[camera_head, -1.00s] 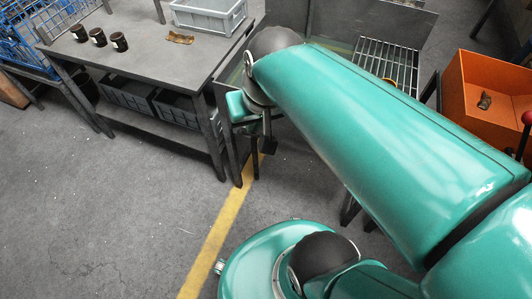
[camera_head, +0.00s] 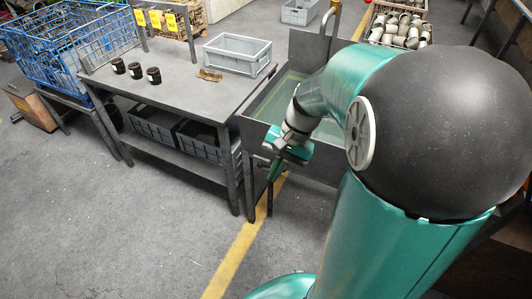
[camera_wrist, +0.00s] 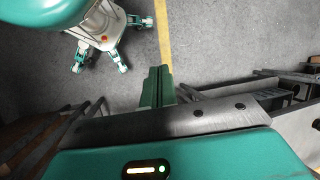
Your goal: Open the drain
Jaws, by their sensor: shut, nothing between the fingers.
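No drain or drain handle can be made out in these views. A grey metal basin (camera_head: 262,104) with greenish water inside stands right of the workbench, partly hidden behind my arm. My gripper (camera_head: 274,172) hangs at the basin's front left side, close to the bench's right end, with its fingers pointing down. In the wrist view my gripper's green fingers (camera_wrist: 157,86) are together, with nothing between them. Whether the gripper touches the basin cannot be told.
The dark workbench (camera_head: 190,95) holds several black cups, a brown metal piece (camera_head: 210,75) and a grey crate (camera_head: 237,55). Grey bins (camera_head: 199,142) sit on its lower shelf. A blue wire cage (camera_head: 65,45) stands at left. The floor in front is open, crossed by a yellow line (camera_head: 232,262).

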